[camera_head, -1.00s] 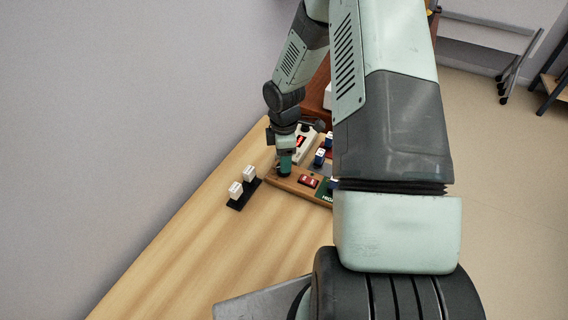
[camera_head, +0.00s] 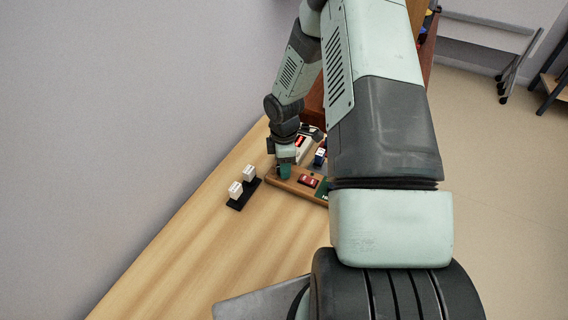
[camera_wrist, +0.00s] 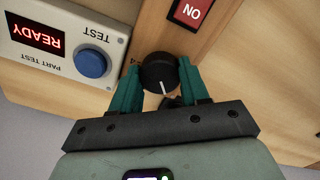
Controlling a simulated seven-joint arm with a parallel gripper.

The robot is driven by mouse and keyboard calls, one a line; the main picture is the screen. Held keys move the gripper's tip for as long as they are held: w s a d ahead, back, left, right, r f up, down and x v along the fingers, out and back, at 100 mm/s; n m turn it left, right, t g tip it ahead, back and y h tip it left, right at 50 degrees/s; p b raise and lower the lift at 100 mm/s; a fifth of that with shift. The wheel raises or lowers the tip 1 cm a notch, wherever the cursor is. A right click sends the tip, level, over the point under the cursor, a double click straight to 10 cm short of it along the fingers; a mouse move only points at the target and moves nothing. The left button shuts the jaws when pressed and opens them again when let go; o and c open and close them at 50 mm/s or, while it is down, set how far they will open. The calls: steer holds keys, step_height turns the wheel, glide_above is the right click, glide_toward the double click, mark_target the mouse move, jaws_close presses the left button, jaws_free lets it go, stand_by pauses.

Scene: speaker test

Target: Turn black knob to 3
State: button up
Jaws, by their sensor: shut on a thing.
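The black knob (camera_wrist: 158,72) sits on the wooden panel (camera_wrist: 205,38) and shows in the wrist view with a white pointer line on its side. My gripper (camera_wrist: 160,82) is shut on the knob, with one teal finger on each side of it. A "4" mark shows just left of the knob; the other marks around it are hidden or too small to read. In the head view my gripper (camera_head: 285,172) is at the left end of the wooden panel (camera_head: 282,182), and the knob is hidden behind it.
Left of the knob in the wrist view is a white tester box (camera_wrist: 70,40) with a red "READY" display (camera_wrist: 36,36) and a blue button (camera_wrist: 92,63). A red "ON" switch (camera_wrist: 190,12) is above right. A black stand with white blocks (camera_head: 242,188) stands on the table, left of the panel.

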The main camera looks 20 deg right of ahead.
steer(key=m, duration=0.7)
steer(key=shift+m, duration=0.3)
steer(key=m, duration=0.4)
steer(key=shift+m, duration=2.1)
steer(key=o, duration=0.8)
